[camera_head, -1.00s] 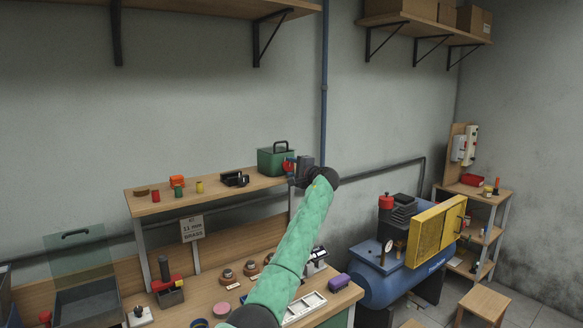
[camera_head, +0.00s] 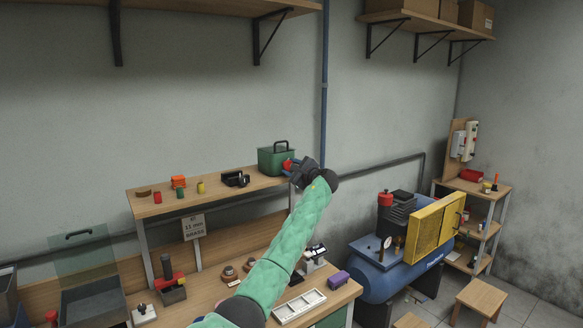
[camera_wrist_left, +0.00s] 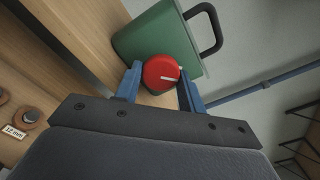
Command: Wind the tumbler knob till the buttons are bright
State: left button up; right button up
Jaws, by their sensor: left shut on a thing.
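The tumbler knob (camera_wrist_left: 162,73) is red with a pale pointer line. It sits on the end of the green box with a dark handle (camera_wrist_left: 150,35), which stands on the raised shelf and also shows in the head view (camera_head: 272,160). My left gripper (camera_wrist_left: 160,84) has its blue fingers on either side of the knob, shut on it. In the head view the left gripper (camera_head: 291,168) meets the right end of the green box and the knob (camera_head: 287,164) shows only in part. No lit buttons can be made out. My right gripper is not in view.
The shelf (camera_head: 210,200) also holds small coloured cylinders, an orange block and a black item (camera_head: 235,179). A blue compressor (camera_head: 385,274) stands to the right.

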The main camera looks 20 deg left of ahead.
pick_arm(q)
jog(key=shift+f, duration=0.1)
dwell(0.3)
jog(key=o, duration=0.9)
jog(key=shift+w+d, duration=0.1)
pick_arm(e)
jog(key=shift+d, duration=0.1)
pick_arm(q)
jog(key=shift+o, duration=0.2)
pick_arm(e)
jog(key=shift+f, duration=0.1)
pick_arm(q)
jog(key=b+v, duration=0.3)
jog(key=v, duration=0.4)
jog(key=shift+s+d+b, duration=0.25)
jog(key=shift+d+b, duration=0.1)
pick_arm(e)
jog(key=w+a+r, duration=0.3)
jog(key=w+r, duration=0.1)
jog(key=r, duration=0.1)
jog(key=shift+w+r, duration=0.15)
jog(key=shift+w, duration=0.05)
